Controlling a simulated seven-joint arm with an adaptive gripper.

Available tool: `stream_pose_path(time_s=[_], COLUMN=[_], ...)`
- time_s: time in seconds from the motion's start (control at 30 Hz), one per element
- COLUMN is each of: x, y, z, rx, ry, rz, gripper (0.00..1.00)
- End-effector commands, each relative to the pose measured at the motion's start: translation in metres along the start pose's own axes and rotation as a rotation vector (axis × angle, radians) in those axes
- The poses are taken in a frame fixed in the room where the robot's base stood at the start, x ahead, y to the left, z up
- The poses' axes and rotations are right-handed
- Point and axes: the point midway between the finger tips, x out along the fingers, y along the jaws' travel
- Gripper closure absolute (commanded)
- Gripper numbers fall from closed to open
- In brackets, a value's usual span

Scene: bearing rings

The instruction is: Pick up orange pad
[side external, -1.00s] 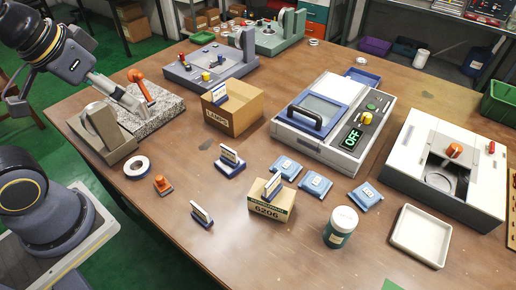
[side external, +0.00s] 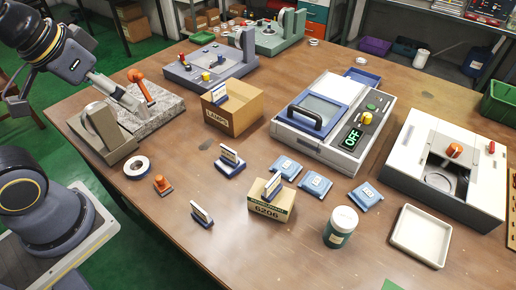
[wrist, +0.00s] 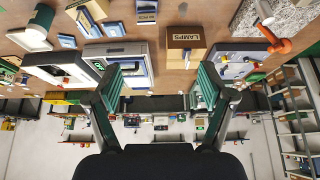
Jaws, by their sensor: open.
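The small orange pad (side external: 162,184), with a dark base, stands on the brown table in the side external view. It is to the right of a white tape roll and does not show clearly in the wrist view. My gripper (wrist: 160,85) is open and empty in the wrist view, its green-faced fingers wide apart. In the side external view my arm is at the upper left, raised above the table and well away from the pad.
The LAMPS box (side external: 233,110) and 6206 box (side external: 271,205) stand to the right. Table around the pad is mostly clear.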

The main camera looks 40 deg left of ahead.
Motion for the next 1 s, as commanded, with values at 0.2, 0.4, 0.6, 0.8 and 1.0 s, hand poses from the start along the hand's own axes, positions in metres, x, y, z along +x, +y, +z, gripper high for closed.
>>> stream_pose_path(time_s=[0.2,0.4,0.6,0.8,1.0], x=[0.009,0.072,0.138,0.162,0.181], y=[0.003,-0.012,-0.033,-0.043,-0.047], z=[-0.015,-0.013,0.023,0.056,0.07], rx=[0.138,0.276,0.283,0.193,0.17], ry=[0.04,-0.13,-0.354,-0.483,-0.499], rz=[-0.021,-0.078,-0.022,0.043,0.047], gripper=[0.19,0.19,0.19,0.19,0.19])
